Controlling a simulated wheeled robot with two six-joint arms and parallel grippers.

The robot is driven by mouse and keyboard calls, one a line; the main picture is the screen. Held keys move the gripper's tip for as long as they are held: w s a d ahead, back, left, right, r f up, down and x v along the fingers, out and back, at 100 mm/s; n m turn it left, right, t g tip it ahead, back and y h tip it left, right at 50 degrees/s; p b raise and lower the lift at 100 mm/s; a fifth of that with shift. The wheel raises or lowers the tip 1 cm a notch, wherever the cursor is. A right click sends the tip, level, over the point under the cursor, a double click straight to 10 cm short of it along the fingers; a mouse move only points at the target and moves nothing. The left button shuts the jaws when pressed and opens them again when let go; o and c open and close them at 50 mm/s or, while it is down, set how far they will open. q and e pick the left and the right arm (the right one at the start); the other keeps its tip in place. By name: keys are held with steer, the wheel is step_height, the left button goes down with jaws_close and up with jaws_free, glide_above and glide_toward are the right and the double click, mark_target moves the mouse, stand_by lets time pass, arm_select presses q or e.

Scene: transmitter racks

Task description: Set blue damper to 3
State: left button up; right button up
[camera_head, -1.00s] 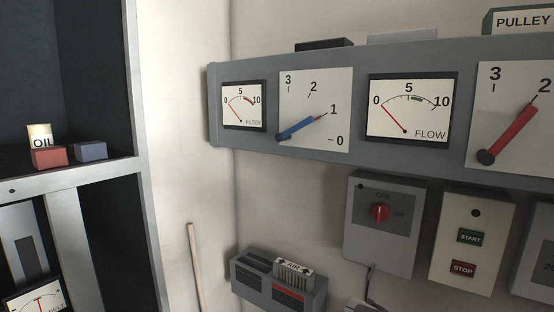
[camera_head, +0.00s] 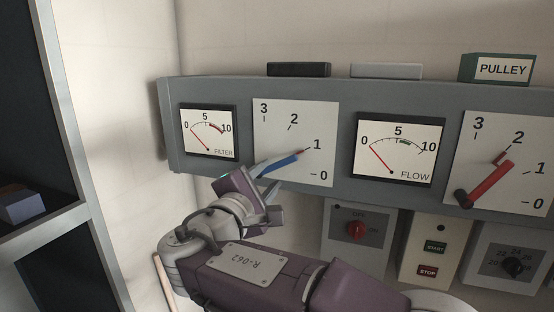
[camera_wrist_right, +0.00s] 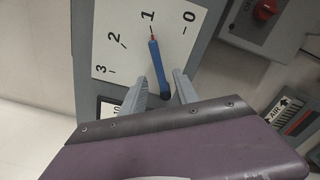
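The blue damper lever (camera_head: 282,163) sits on a white scale plate (camera_head: 322,120) marked 0 to 3, and its red tip points at 1. In the right wrist view the blue lever (camera_wrist_right: 157,66) lies between the fingers of my right gripper (camera_wrist_right: 160,82). These fingers are open, with a visible gap on each side near the lever's pivot end. In the head view my right gripper (camera_head: 263,180) is in front of the plate's lower left and hides the pivot. My left gripper is not in view.
A filter gauge (camera_head: 209,134) is left of the plate and a flow gauge (camera_head: 399,150) right of it. A red lever (camera_head: 485,184) is farther right. Below are a red rotary switch (camera_head: 356,230) and start and stop buttons (camera_head: 428,271). A shelf frame stands at left.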

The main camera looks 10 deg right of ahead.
mark_target(275, 166)
steer(key=w+p, duration=0.1)
steer(key=w, duration=0.1)
steer(key=w+d, duration=0.1)
steer(key=w, duration=0.1)
steer(key=shift+w+d+r+p, duration=0.15)
steer(key=shift+d+p, duration=0.05)
steer(key=shift+p, duration=0.15)
steer(key=shift+w+d+p, duration=0.45)
steer(key=shift+w+d, duration=0.3)
steer(key=shift+d, duration=0.55)
steer(key=shift+w+a+f, duration=0.15)
steer(key=shift+a+f, duration=0.05)
steer(key=shift+w+a, duration=0.1)
steer(key=shift+a, duration=0.05)
jaws_close()
steer(key=shift+r, duration=0.15)
